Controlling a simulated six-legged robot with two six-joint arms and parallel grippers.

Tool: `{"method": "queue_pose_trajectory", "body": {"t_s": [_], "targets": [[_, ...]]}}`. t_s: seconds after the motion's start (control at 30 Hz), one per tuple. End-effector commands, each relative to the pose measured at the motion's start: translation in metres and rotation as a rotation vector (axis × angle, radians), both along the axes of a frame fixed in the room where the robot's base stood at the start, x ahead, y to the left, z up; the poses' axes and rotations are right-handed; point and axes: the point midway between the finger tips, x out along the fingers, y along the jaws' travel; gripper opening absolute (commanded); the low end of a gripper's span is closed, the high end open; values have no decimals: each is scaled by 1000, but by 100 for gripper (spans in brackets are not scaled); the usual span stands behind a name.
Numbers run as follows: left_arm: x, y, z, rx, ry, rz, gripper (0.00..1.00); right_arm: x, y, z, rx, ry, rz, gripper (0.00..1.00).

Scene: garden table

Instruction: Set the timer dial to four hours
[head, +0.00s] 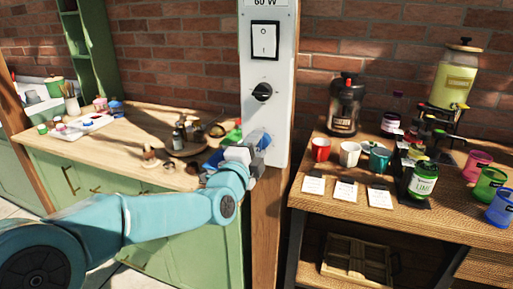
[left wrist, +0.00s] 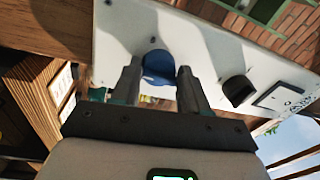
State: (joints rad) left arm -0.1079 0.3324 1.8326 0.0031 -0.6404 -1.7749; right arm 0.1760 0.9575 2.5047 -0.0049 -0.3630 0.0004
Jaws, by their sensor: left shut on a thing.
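A white panel (head: 268,88) is fixed to a wooden post, with a black knob (head: 262,91) at its middle and a round blue dial (head: 259,138) at its lower end. My left gripper (head: 249,155) is at the blue dial, partly covering it in the head view. In the left wrist view, the two fingers (left wrist: 157,82) stand on either side of the blue dial (left wrist: 158,64), shut on it. The black knob (left wrist: 238,91) is to the right there, apart from the fingers. No hour marks can be read around the blue dial. My right gripper is out of view.
A rocker switch (head: 265,40) sits above the black knob, under a "60 W" label. A wooden table (head: 445,222) with cups, cards and jars stands at right. A green cabinet (head: 100,185) with a cluttered top stands at left, behind my left arm.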

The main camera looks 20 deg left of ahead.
Motion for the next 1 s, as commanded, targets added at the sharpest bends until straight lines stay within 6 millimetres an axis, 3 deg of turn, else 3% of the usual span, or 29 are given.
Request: {"method": "queue_pose_trajectory", "body": {"t_s": [0.5, 0.53, 0.6, 0.87, 1.0], "targets": [[0, -1, -5, 19, 11, -3, 14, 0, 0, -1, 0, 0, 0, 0], [0, -1, -5, 19, 11, -3, 51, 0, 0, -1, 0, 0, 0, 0], [0, -1, -5, 18, 10, -3, 68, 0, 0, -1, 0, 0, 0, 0], [0, 0, -2, 18, 4, -2, 68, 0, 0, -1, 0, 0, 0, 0], [-11, 1, -3, 17, 3, -1, 68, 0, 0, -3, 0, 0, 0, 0]]}}
